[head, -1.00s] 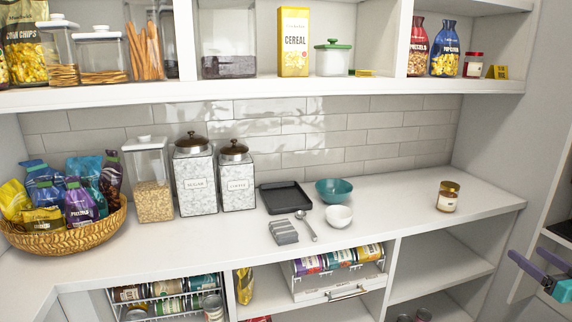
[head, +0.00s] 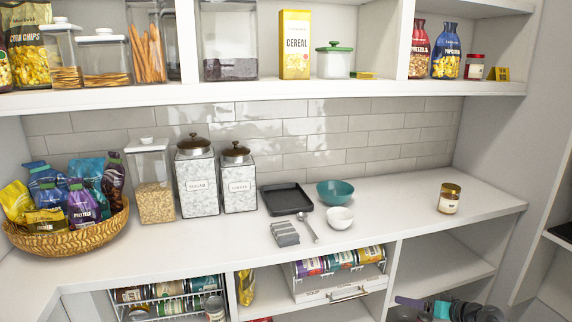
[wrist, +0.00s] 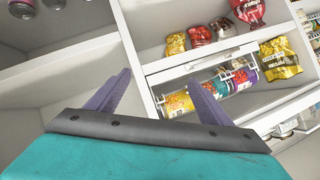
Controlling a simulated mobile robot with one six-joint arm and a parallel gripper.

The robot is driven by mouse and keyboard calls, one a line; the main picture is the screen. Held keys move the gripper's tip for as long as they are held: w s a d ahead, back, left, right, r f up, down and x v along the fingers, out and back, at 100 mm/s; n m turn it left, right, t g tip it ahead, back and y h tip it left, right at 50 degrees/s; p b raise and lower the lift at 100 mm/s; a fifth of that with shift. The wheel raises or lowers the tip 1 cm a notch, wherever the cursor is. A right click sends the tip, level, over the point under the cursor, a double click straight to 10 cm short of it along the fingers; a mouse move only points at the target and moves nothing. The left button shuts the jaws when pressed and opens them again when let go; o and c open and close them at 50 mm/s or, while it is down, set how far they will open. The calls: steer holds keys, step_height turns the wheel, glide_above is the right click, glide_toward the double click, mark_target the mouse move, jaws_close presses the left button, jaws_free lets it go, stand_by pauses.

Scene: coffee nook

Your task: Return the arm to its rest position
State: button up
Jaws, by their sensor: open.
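My gripper (wrist: 160,98) shows in the wrist view with its two purple fingers spread apart and nothing between them. In the head view my arm shows at the bottom right, in front of the lower shelf opening and below the counter (head: 395,222). In the wrist view the gripper faces the lower shelves, with a pull-out rack of cans (wrist: 208,92) beyond the fingers.
A jar (head: 449,199) stands alone at the counter's right. A teal bowl (head: 335,191), white bowl (head: 339,218), black tray (head: 287,198) and spoon (head: 307,228) sit mid-counter. Canisters (head: 196,185) and a snack basket (head: 68,240) stand left. The counter's right part is mostly clear.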

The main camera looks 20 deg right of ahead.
steer(key=s+a+f+g+y, duration=0.1)
steer(key=a+f+g, duration=0.2)
steer(key=a+f, duration=0.6)
steer(key=s+a+f+g+y, duration=0.1)
steer(key=s+a+f+g, duration=0.15)
steer(key=a+f, duration=0.65)
steer(key=s+a+f+g, duration=0.1)
steer(key=a+f+g, duration=0.35)
steer(key=a, duration=0.85)
steer(key=s+a+f+n+g+h, duration=0.1)
steer(key=s+a+f+g, duration=0.1)
steer(key=s, duration=0.5)
steer(key=s+a+f+n+g+h+p, duration=0.1)
steer(key=s+a+f+g+h, duration=0.1)
steer(key=s+a+f, duration=0.3)
steer(key=s+a+f+n+g+h, duration=0.1)
steer(key=s+a+f+g+h, duration=0.1)
steer(key=s+a, duration=0.4)
steer(key=shift+s+f+g, duration=0.6)
steer(key=shift+s+f, duration=0.5)
steer(key=shift+s, duration=1)
